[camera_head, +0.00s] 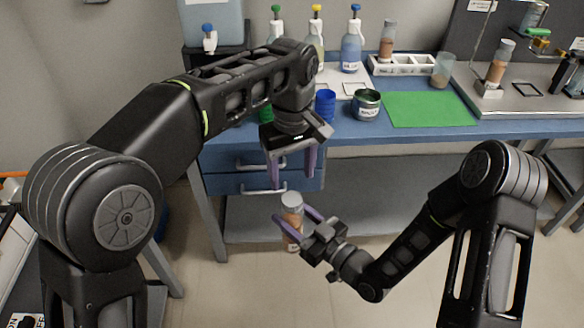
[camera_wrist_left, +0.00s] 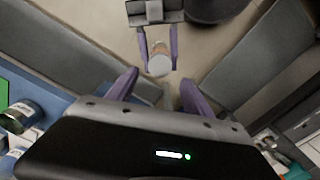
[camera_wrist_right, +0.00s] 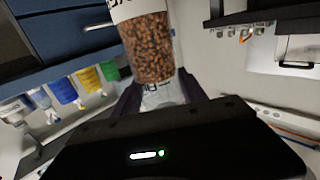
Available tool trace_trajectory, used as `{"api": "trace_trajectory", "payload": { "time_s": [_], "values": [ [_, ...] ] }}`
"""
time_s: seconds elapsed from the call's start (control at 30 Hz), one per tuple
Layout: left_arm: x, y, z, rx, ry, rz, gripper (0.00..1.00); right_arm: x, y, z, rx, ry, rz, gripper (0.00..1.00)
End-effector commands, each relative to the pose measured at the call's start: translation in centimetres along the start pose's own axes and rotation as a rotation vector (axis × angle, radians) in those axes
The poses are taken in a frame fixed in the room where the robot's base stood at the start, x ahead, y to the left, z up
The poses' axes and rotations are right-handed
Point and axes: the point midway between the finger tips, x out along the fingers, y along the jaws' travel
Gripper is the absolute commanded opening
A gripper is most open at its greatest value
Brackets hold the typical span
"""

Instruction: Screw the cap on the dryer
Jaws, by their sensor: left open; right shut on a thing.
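A clear cylindrical tube (camera_head: 292,218) with brown granules and a whitish top stands upright in front of the bench, held in the air. My right gripper (camera_head: 293,215) is shut around it. In the right wrist view the brown granules (camera_wrist_right: 148,45) and a white label show, with the fingers at its sides. In the left wrist view the pale round top (camera_wrist_left: 159,66) faces up. I cannot tell whether this is the cap or how tightly it sits. My left gripper (camera_head: 292,178) is open, empty and pointing down just above the top, apart from it.
The blue bench (camera_head: 400,130) holds a green mat (camera_head: 428,109), a dark can (camera_head: 366,104), a blue cup (camera_head: 325,105), a white rack (camera_head: 403,66) and several wash bottles. Another granule tube (camera_head: 497,64) stands at the right. Drawers (camera_head: 262,183) are behind my left gripper.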

Motion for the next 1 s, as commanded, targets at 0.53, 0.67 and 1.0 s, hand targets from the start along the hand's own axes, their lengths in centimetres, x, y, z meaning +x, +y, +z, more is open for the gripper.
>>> {"api": "trace_trajectory", "payload": {
  "time_s": [0.53,0.67,1.0],
  "values": [
    [6.7,0.0,0.0,0.001,0.000,-0.001,0.60,0.0,0.0,-0.1,-0.001,0.002,0.000,0.00],
    [7.1,0.0,0.0,0.001,0.000,0.000,0.60,0.0,0.0,-0.1,0.000,0.002,0.000,0.00],
    [7.0,0.0,0.0,0.001,0.001,0.000,0.49,0.0,0.0,-0.1,-0.001,0.002,0.000,0.00]
  ]
}}
